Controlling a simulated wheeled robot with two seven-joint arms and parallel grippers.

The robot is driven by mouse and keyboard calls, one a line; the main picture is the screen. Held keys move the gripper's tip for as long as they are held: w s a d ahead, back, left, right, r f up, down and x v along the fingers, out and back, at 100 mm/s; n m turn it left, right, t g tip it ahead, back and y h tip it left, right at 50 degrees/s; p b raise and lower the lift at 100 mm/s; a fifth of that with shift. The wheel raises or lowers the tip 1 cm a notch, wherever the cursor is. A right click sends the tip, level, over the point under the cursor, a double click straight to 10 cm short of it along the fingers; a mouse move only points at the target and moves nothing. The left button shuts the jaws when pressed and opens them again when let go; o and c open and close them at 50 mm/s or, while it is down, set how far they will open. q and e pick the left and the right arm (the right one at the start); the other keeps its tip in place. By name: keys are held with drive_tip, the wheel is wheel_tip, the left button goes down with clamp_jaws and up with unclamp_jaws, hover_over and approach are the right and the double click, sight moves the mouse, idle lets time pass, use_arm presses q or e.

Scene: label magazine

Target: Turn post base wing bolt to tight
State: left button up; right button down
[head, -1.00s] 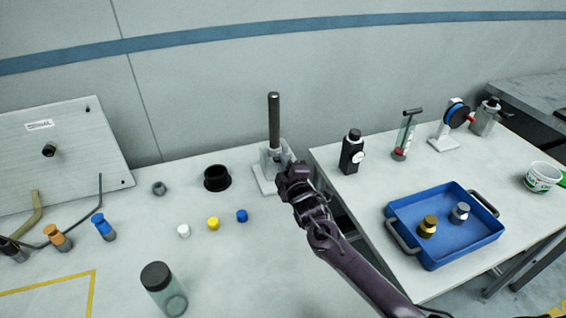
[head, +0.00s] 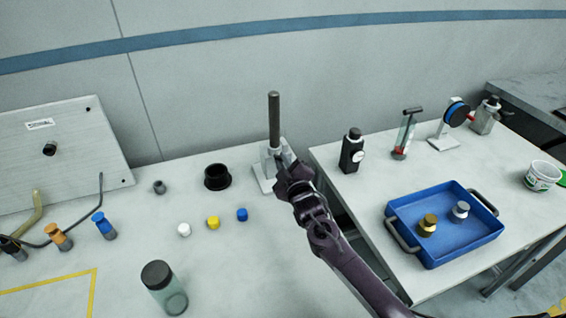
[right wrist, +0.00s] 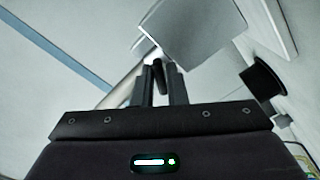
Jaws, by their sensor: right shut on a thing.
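The dark metal post (head: 274,118) stands upright in its light grey base (head: 264,181) near the back edge of the left table. My right gripper (head: 284,166) is at the right side of the base. In the right wrist view, its two fingers (right wrist: 161,82) are shut on a small dark part, the wing bolt (right wrist: 160,72), beside the grey base block (right wrist: 195,32). The bolt is mostly hidden by the gripper in the head view, and how tight it is cannot be seen. My left gripper is not in view.
A black ring-shaped cup (head: 217,177) stands left of the base. White, yellow and blue caps (head: 213,222) lie in front. On the right table are a black bottle (head: 351,152) and a blue tray (head: 462,251) holding two weights.

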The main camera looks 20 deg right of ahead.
drive_tip(key=shift+f, duration=0.1)
idle(0.7)
drive_tip(key=c, duration=1.5)
unclamp_jaws()
drive_tip(key=shift+s, duration=0.1)
drive_tip(key=s, duration=0.7)
drive_tip(key=shift+s+d+b, duration=0.2)
drive_tip(key=shift+s+b, duration=0.1)
drive_tip(key=shift+b, duration=0.1)
